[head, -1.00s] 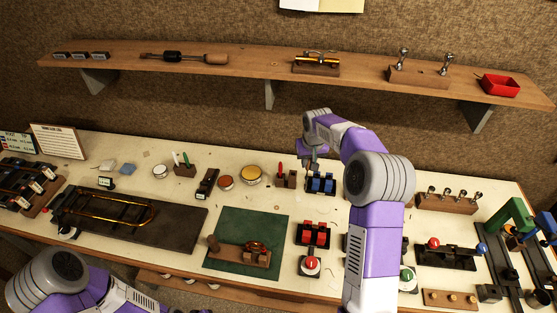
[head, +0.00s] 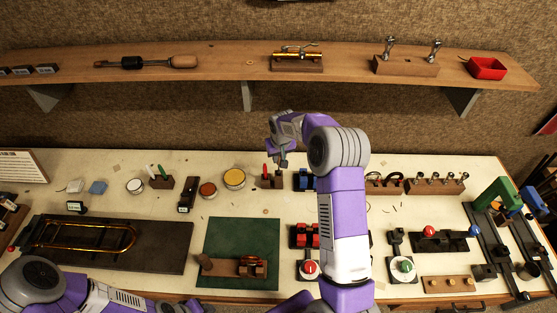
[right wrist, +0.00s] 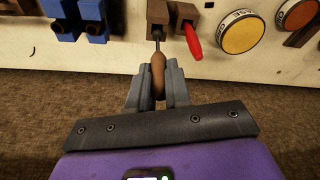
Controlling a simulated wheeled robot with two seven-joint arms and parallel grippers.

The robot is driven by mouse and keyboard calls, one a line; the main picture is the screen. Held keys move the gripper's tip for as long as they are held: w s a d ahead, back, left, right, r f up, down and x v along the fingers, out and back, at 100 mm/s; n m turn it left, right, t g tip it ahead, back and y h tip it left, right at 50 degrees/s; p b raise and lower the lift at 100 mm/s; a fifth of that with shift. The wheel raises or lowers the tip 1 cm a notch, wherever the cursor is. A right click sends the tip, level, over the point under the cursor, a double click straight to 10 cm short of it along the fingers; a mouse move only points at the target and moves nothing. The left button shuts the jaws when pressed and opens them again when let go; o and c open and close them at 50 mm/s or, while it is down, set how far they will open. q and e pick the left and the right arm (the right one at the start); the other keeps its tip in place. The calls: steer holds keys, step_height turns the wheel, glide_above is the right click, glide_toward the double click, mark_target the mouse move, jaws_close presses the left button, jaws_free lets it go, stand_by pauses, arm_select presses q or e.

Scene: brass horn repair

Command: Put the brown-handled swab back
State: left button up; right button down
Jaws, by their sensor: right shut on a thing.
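My right gripper (head: 282,160) is shut on the brown-handled swab (right wrist: 158,75), above the back of the bench. In the right wrist view the fingers (right wrist: 158,92) grip the brown handle, and the dark shaft points at the left part of a brown wooden block (right wrist: 171,12). I cannot tell whether the shaft's end is inside the block or just over it. A red-handled tool (right wrist: 193,42) stands in the block's other part. In the head view the block (head: 268,183) is just below the gripper. My left gripper is out of view; only its arm shows at lower left.
A blue holder (head: 303,180) stands close right of the block, and a yellow-topped tin (head: 234,177) is to its left. A green mat (head: 240,235) lies in front. A wooden shelf (head: 220,67) runs along the wall above.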

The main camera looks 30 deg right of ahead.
steer(key=shift+x, duration=1.1)
steer(key=shift+s, duration=0.15)
steer(key=shift+f, duration=0.25)
steer(key=c, duration=1.1)
jaws_free()
steer(key=shift+o, duration=0.2)
steer(key=shift+r, duration=0.1)
steer(key=shift+r, duration=0.1)
